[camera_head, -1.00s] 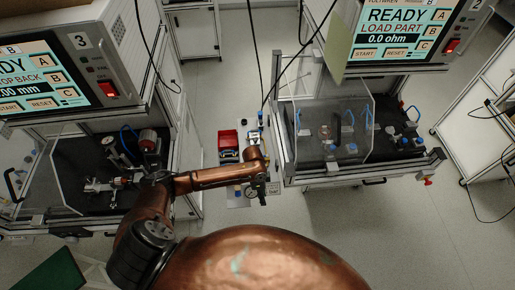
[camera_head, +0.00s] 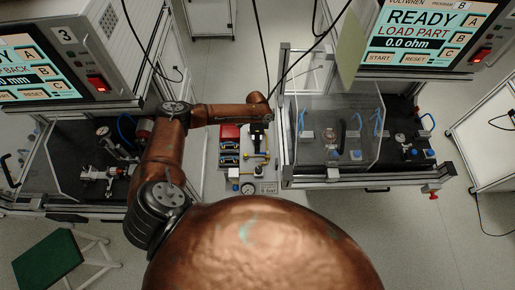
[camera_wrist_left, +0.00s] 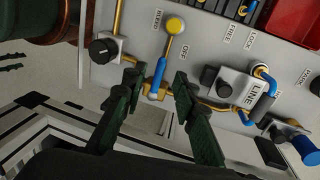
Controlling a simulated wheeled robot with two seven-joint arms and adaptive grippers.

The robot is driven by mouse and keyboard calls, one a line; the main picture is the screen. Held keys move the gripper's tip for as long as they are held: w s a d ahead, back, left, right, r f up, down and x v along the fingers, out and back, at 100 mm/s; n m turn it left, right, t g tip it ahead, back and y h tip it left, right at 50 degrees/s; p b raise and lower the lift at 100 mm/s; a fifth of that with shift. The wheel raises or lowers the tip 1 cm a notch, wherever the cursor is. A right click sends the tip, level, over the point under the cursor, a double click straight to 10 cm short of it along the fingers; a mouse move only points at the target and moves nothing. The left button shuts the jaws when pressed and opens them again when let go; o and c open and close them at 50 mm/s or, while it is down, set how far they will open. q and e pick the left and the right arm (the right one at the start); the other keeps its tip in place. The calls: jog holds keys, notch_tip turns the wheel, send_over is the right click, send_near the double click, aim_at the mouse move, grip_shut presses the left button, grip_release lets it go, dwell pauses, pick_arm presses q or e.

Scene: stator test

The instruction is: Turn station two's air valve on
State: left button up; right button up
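The air panel (camera_head: 232,185) stands between the two benches in the head view, with brass pipes and a gauge (camera_head: 248,189). My left gripper (camera_head: 258,140) hangs over its back part. My right gripper is not in view.
Station two's bench (camera_head: 300,178) stands right of the panel, under a READY display (camera_head: 425,30). Station three's bench (camera_head: 100,208) is at left. In the wrist view, a black knob (camera_wrist_left: 102,50) and a LINE block (camera_wrist_left: 240,88) with a blue hose flank the lever.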

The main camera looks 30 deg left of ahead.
aim_at(261, 153)
pick_arm(q)
jog(key=f, duration=0.2)
jog(key=shift+d+f, duration=0.25)
jog(key=shift+f, duration=0.05)
jog(key=shift+s+f, duration=0.25)
jog(key=shift+f, duration=0.35)
jog(key=shift+c, duration=0.7)
grip_shut()
